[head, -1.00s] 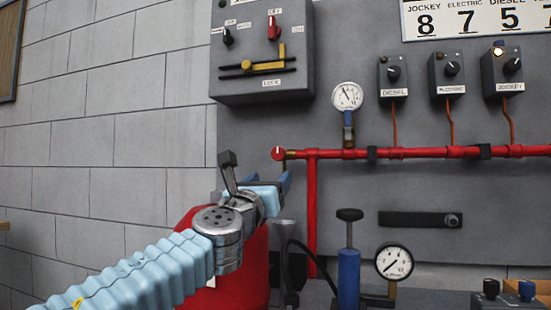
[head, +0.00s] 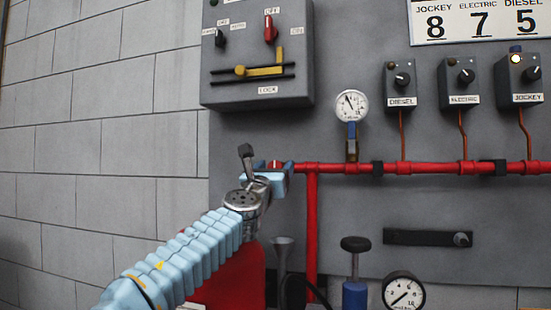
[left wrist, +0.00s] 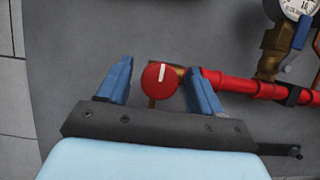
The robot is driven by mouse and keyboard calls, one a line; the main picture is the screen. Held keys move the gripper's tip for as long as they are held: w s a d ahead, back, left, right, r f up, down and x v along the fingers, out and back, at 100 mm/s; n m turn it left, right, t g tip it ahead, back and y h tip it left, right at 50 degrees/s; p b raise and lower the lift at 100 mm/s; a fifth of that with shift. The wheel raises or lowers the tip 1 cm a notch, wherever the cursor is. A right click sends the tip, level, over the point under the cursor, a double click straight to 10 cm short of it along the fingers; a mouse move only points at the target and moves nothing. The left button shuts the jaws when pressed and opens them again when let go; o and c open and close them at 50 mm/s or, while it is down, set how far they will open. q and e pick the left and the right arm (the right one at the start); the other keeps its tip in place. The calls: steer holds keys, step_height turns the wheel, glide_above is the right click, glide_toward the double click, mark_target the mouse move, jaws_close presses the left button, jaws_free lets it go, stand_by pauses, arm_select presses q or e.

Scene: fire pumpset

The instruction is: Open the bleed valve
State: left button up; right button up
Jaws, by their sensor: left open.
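The bleed valve shows as a round red knob (left wrist: 161,75) with a white line, on a brass fitting at the left end of the red pipe. The white line stands nearly upright in the left wrist view. In the head view the knob (head: 274,165) is partly hidden by my gripper. My left gripper (left wrist: 160,82) is open and empty, with one blue finger on each side of the knob. Gaps show between the fingers and the knob in the left wrist view. The left gripper also shows in the head view (head: 272,172). My right gripper is not in view.
The red pipe (head: 435,168) runs right along the grey panel. A pressure gauge (head: 351,106) with a blue-handled valve (left wrist: 281,35) stands right of the knob. A grey control box (head: 262,55) hangs above. A funnel (head: 283,243) and a red vessel (head: 232,280) are below.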

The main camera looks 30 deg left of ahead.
arm_select(q)
steer(key=shift+w+a+r, duration=0.1)
steer(key=shift+w+r, duration=0.1)
steer(key=shift+w, duration=0.35)
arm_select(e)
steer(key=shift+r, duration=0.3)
arm_select(q)
steer(key=c, duration=0.9)
steer(key=shift+c, duration=0.2)
